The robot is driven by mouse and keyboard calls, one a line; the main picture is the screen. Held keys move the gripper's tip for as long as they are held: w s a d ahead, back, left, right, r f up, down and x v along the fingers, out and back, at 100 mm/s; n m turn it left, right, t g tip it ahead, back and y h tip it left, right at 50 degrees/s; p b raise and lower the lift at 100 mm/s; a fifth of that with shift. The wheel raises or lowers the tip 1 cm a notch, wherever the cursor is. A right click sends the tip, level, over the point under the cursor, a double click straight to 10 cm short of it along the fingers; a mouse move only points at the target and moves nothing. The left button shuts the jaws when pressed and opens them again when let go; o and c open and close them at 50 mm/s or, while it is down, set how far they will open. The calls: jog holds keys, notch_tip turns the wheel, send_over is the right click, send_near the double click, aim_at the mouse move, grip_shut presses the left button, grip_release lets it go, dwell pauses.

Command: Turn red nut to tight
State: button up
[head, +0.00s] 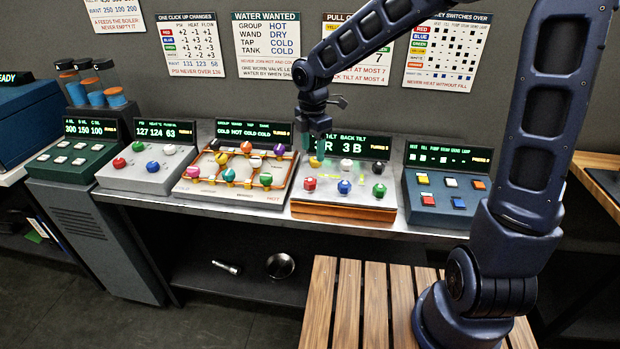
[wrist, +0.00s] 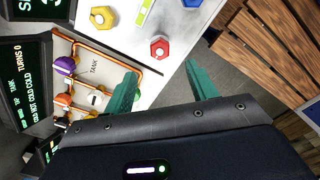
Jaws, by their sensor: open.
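The red nut (wrist: 159,48) is a hexagonal knob with a pale centre on a white panel, at the top middle of the wrist view. In the head view it looks to be the red knob (head: 310,184) at the left of the lower row on the tilt panel (head: 343,212). My gripper (wrist: 162,83) is open and empty, its two green fingers apart. The red nut lies beyond the fingertips, between their lines, and they do not touch it. In the head view my gripper (head: 314,135) hangs above the tilt panel's back left, in front of its display.
The pipe panel (head: 232,196) with several coloured knobs stands close to the left. A yellow knob (wrist: 103,17) sits beside the red nut. The switch panel (head: 447,215) stands to the right. A slatted wooden surface (head: 345,300) lies in front.

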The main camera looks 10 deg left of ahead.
aim_at(310, 180)
jog(key=f, duration=1.1)
jog(key=shift+s+a, duration=0.15)
jog(key=shift+a, duration=0.2)
jog(key=shift+c, duration=0.5)
jog(key=c, duration=0.9)
